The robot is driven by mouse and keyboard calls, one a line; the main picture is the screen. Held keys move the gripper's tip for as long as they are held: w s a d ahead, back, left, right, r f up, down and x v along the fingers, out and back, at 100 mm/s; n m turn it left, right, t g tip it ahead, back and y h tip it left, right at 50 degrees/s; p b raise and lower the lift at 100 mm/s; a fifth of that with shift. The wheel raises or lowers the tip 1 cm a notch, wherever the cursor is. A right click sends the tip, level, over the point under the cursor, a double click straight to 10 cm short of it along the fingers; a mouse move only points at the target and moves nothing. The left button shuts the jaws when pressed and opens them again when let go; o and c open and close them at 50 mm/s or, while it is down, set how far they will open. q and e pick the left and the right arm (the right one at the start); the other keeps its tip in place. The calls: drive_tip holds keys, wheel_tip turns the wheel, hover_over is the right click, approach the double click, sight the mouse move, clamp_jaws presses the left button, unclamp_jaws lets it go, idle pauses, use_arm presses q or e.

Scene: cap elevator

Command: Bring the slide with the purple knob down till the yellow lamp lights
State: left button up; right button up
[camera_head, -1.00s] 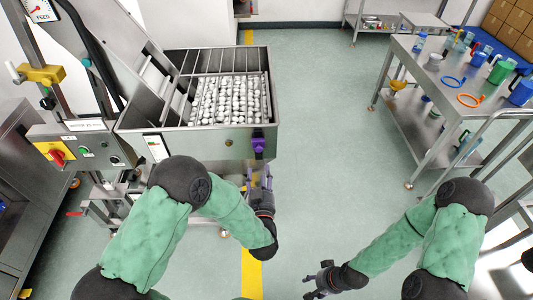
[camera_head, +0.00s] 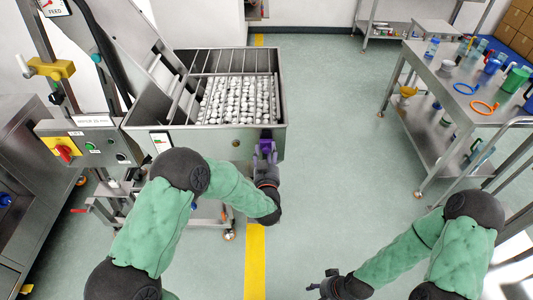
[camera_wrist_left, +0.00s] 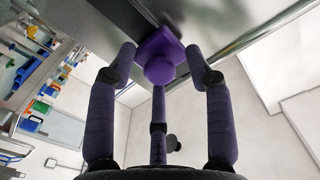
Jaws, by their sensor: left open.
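The purple knob (camera_head: 266,144) sits at the right end of the hopper's front face. It also shows in the left wrist view (camera_wrist_left: 160,58), on a purple plate against the metal wall. My left gripper (camera_head: 266,156) is just in front of and below it. In the left wrist view its fingers (camera_wrist_left: 165,70) are open, with tips on both sides of the knob; I cannot tell whether they touch. My right gripper (camera_head: 322,285) hangs low over the floor, away from the hopper; its jaw state is unclear. I cannot make out a lit yellow lamp.
The steel hopper (camera_head: 205,142) holds many white caps (camera_head: 238,100). A control box (camera_head: 95,148) with a red-and-yellow switch stands to its left. A steel table (camera_head: 455,85) with cups and rings is at the right. The floor between is free.

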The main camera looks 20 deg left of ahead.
use_arm(q)
clamp_jaws()
drive_tip(key=shift+f+b, duration=0.45)
drive_tip(key=shift+f, duration=0.05)
unclamp_jaws()
drive_tip(key=shift+s, duration=0.1)
drive_tip(key=v, duration=1.2)
